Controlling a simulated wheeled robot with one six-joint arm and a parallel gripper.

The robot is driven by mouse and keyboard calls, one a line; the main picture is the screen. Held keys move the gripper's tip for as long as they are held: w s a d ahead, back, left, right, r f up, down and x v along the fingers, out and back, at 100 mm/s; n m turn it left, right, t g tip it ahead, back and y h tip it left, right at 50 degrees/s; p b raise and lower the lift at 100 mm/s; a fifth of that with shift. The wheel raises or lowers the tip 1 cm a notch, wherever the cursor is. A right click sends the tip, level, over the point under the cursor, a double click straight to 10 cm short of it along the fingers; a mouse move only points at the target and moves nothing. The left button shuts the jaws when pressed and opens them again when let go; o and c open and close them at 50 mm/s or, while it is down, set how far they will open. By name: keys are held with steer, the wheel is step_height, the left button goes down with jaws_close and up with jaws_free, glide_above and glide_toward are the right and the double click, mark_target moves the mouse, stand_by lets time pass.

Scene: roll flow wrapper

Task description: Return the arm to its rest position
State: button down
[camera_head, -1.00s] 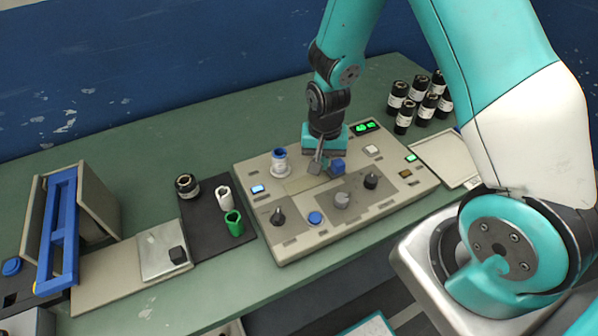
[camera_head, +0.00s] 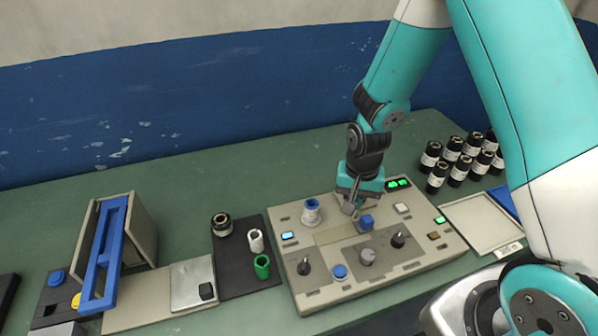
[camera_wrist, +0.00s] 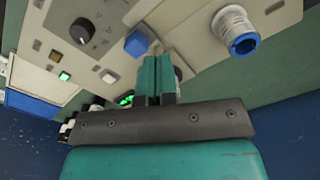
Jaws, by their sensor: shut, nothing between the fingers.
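My gripper (camera_head: 350,208) is at the end of the teal arm, over the back middle of the beige control panel (camera_head: 330,285). Its fingers are shut with nothing between them. They point down close beside a blue square button (camera_head: 365,222); I cannot tell whether they touch the panel. In the wrist view the shut teal fingers (camera_wrist: 156,75) reach toward the panel, with the blue button (camera_wrist: 136,42) next to them on the left.
A blue-topped white post (camera_head: 311,211) stands on the panel left of my gripper. Several dark bottles (camera_head: 460,160) stand at the back right. A blue-framed machine (camera_head: 105,250) stands at left. Green table (camera_head: 180,190) is free behind the panel.

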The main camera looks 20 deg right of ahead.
steer(key=s+a+r+n+y, duration=0.2)
steer(key=s+a+r+n, duration=0.3)
steer(key=r, duration=0.5)
steer(key=s+a+r+n+y, duration=0.1)
steer(key=s+a+r+n, duration=0.4)
steer(key=r, duration=0.6)
steer(key=s+a+r+n+y, duration=0.1)
steer(key=s+a+r+n, duration=0.2)
steer(key=s, duration=0.5)
steer(key=shift+s+r, duration=0.3)
steer(key=shift+r, duration=0.4)
